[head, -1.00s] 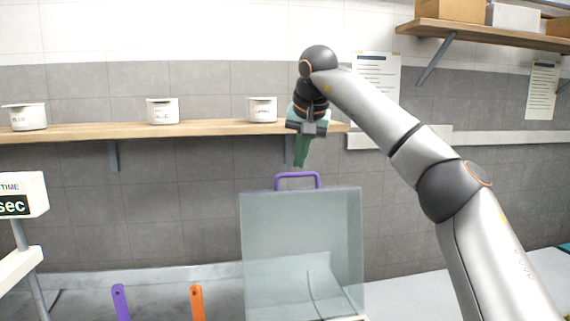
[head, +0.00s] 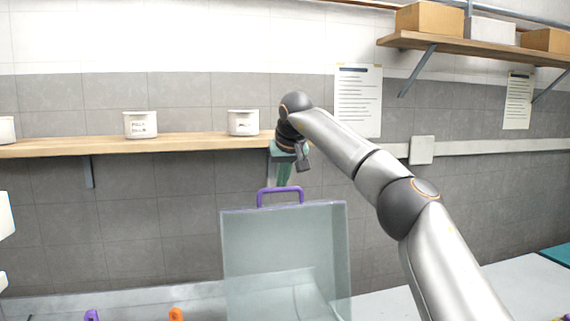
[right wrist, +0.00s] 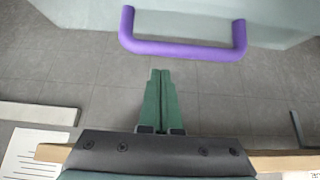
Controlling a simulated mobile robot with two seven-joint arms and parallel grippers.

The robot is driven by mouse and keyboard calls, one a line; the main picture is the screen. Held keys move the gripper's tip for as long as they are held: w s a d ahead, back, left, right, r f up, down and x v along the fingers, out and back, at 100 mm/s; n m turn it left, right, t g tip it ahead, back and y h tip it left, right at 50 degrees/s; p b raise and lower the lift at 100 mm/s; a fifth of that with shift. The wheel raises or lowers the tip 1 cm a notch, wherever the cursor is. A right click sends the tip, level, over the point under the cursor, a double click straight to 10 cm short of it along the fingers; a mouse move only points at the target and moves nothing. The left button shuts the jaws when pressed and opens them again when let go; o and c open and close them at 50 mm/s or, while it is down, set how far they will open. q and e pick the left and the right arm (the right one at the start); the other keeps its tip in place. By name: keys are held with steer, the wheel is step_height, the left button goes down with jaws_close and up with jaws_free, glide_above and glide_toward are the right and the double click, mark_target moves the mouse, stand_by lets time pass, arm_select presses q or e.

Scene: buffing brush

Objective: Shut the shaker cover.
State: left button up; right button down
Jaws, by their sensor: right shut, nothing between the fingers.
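The shaker cover (head: 285,245) is a clear greenish panel standing raised in the lower middle of the head view. A purple handle (head: 280,190) is on its top edge, and it also shows large in the right wrist view (right wrist: 183,50). My right gripper (head: 284,183) has green fingers that point down at the handle's top bar, seemingly on its wall side. In the right wrist view its fingertips (right wrist: 160,73) are together and empty, with a small gap in the picture to the handle. The shaker's lower part is out of frame. My left gripper is not in view.
A wooden shelf (head: 190,143) with white tubs (head: 140,125) runs along the tiled wall behind the gripper. A higher shelf (head: 480,50) holds boxes at the right. Purple (head: 91,315) and orange (head: 176,314) handles show at the bottom left.

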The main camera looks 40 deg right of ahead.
mark_target(286, 188)
steer(key=shift+s+a+r+b, duration=0.15)
steer(key=shift+s+a+b, duration=0.3)
steer(key=shift+s, duration=0.45)
steer(key=shift+s+a+r+b, duration=0.15)
steer(key=shift+s+a+b, duration=0.15)
steer(key=shift+s+a, duration=0.45)
steer(key=shift+s+d, duration=0.15)
steer(key=shift+d, duration=0.05)
